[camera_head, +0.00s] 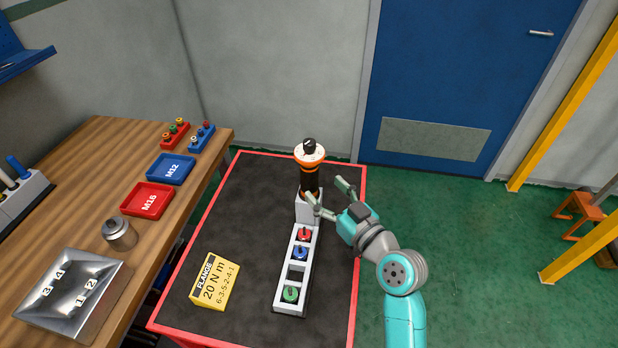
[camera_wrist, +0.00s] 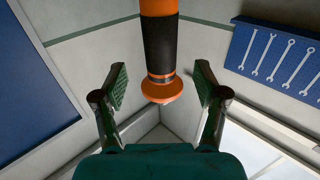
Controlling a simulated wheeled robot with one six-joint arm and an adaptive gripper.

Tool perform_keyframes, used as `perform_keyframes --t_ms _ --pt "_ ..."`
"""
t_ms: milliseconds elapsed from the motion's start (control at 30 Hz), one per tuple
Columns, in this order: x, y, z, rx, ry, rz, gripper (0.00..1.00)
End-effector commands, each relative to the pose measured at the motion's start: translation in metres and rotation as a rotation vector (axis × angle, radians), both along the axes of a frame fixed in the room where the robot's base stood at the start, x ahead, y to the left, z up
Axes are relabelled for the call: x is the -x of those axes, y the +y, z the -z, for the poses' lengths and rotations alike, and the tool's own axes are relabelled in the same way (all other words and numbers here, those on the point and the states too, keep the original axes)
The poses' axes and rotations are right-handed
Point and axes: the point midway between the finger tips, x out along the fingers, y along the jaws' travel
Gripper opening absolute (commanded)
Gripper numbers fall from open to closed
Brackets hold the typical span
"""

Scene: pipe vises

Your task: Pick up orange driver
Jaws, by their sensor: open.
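The orange driver (camera_head: 309,172) stands upright in a white holder (camera_head: 307,208) at the back of the black-topped, red-edged table. It has a black grip and an orange and white head with a dark knob on top. In the wrist view the driver (camera_wrist: 159,50) shows as a black shaft with orange ends, appearing between and beyond the fingers. My gripper (camera_head: 328,194) is open and empty, at the right of the driver's lower part. In the wrist view both fingers of my gripper (camera_wrist: 160,90) are spread apart, and I cannot see either touching the driver.
A white rack (camera_head: 279,297) with red, blue and green pieces runs forward from the holder. A yellow torque card (camera_head: 214,282) lies to its left. A wooden bench (camera_head: 95,210) at left carries red and blue trays, a metal cup and a metal box.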

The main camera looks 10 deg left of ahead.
Motion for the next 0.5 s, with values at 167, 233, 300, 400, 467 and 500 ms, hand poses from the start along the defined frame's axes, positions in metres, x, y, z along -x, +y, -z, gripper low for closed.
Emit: perform_keyframes --t_ms 167,233,300,400,467,500 --pt "-0.012 0.011 0.0 0.001 -0.001 0.001 0.72" --pt "-0.014 0.013 0.0 0.0 0.0 0.001 0.72" --pt "-0.018 0.018 0.0 0.0 0.0 0.0 0.72" --pt "-0.028 0.027 0.0 0.001 0.001 -0.001 0.72" --pt "-0.034 0.034 -0.001 -0.001 -0.001 0.0 0.72" --pt "-0.038 0.037 0.0 -0.001 0.001 -0.001 0.72"
